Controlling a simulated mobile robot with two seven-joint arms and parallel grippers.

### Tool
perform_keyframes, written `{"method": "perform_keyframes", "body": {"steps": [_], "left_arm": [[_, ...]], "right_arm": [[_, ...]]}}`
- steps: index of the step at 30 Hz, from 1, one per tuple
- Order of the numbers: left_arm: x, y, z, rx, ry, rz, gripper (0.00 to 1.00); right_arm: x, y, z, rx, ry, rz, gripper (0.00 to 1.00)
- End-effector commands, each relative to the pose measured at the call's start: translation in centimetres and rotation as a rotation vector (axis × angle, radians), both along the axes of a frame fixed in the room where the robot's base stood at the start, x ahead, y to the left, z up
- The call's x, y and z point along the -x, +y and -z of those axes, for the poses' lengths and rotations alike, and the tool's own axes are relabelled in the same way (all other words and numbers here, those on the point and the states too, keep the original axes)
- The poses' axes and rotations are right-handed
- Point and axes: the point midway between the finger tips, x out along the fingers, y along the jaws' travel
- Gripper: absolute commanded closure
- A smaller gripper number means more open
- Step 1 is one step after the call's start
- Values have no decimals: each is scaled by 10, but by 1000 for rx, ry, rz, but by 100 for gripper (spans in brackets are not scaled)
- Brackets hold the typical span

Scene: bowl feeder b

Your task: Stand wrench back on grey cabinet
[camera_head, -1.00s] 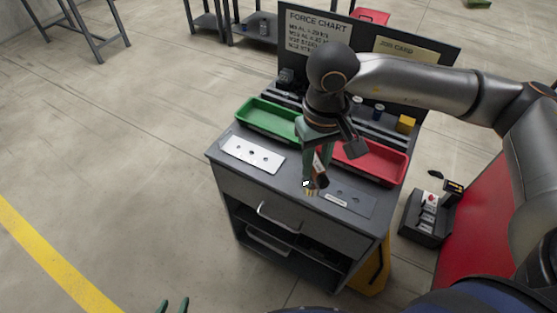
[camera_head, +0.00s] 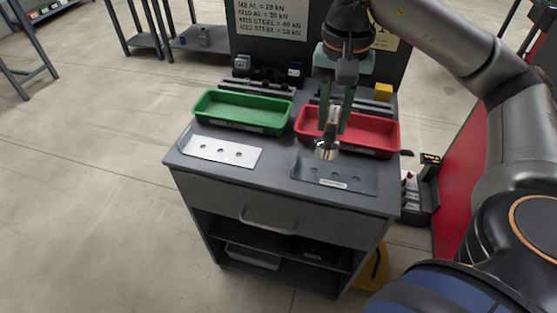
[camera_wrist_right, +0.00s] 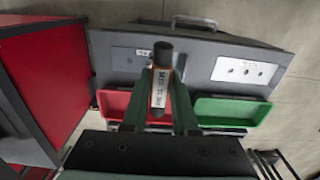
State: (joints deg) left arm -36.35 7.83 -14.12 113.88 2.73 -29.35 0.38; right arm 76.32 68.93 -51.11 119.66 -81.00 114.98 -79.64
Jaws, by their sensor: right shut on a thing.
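My right gripper (camera_head: 336,128) is shut on the wrench (camera_head: 326,150), which hangs upright between green fingers with a shiny metal end low down. In the right wrist view my gripper (camera_wrist_right: 160,95) holds the wrench (camera_wrist_right: 162,58) by a part with a white and orange label, and its dark round end faces the camera's far side. The grey cabinet (camera_head: 225,200) is below; its top also shows in the wrist view (camera_wrist_right: 205,50). The wrench appears above the cabinet top, before the red tray; the exact gap is unclear. My left gripper is out of view.
On the cabinet are a green tray (camera_head: 240,110), a red tray (camera_head: 375,130), a white plate with holes (camera_head: 222,150) and a dark plate with holes (camera_head: 330,173). A yellow block (camera_head: 383,91) sits behind. A chart board (camera_head: 285,50) stands at the back.

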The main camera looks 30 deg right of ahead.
Motion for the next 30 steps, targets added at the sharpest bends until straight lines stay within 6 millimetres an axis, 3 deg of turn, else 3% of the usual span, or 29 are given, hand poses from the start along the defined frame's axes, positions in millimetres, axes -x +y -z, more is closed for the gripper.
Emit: {"method": "perform_keyframes", "body": {"steps": [11,15,21,26,30], "left_arm": [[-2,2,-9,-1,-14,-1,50],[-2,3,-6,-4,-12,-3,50],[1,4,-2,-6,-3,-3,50],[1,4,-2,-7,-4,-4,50],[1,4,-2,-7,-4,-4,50]], "right_arm": [[-81,12,34,-2,3,6,100],[-105,15,62,0,4,5,100],[-125,17,84,-1,1,4,100],[-130,18,92,0,1,4,100],[-135,18,109,0,4,4,100]]}}
